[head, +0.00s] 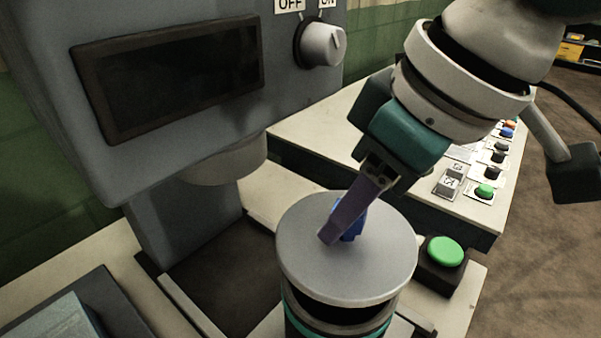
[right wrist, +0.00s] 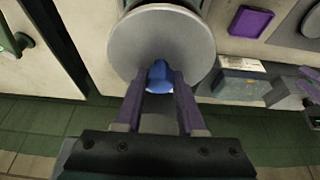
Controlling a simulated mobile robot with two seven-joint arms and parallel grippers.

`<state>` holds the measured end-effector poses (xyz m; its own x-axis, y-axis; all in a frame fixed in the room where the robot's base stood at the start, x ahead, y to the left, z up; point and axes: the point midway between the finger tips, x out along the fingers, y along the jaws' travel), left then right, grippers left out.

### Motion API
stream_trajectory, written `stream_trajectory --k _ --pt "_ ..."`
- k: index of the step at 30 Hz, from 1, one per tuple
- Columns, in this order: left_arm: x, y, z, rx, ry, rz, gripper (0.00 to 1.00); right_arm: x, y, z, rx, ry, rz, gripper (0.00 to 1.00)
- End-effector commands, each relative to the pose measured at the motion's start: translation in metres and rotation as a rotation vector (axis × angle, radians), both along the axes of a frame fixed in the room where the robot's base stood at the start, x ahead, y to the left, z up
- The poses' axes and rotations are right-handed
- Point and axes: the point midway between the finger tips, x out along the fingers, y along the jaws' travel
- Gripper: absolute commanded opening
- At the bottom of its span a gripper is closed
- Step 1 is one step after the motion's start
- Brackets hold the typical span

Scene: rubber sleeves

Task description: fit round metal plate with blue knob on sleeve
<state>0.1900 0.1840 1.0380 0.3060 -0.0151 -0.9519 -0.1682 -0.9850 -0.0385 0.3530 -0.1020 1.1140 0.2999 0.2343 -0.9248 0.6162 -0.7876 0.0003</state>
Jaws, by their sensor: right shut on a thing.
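The round metal plate (head: 305,250) is a flat light-grey disc with a blue knob (head: 353,224) standing at its middle. My right gripper (head: 340,232) comes down from the upper right, its purple fingers shut on the blue knob. The right wrist view shows the knob (right wrist: 159,74) between the two fingertips and the plate (right wrist: 190,40) beyond it. The dark sleeve (head: 335,328) with teal bands is right under the plate. Its dark opening shows below the plate's front edge, so the plate is above the rim there. Contact at the back is hidden. My left gripper is not in view.
A grey machine (head: 190,60) with a dark screen and a knob overhangs at the left. A green button (head: 445,251) on a dark box stands close right of the plate. A panel with several buttons (head: 484,191) lies behind. A purple tray (right wrist: 250,21) shows in the right wrist view.

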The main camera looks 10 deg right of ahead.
Motion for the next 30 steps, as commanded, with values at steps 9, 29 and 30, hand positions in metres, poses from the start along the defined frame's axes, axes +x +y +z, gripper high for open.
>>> stream_trajectory --k 9,29,30 --pt "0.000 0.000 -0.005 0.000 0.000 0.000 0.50 0.000 0.001 -0.036 0.002 0.000 -0.001 0.00" --pt "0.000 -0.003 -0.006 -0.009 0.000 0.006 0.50 0.000 0.000 -0.053 0.001 -0.001 0.000 0.52" --pt "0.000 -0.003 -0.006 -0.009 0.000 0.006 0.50 0.000 0.000 -0.053 0.001 -0.001 0.000 0.56"
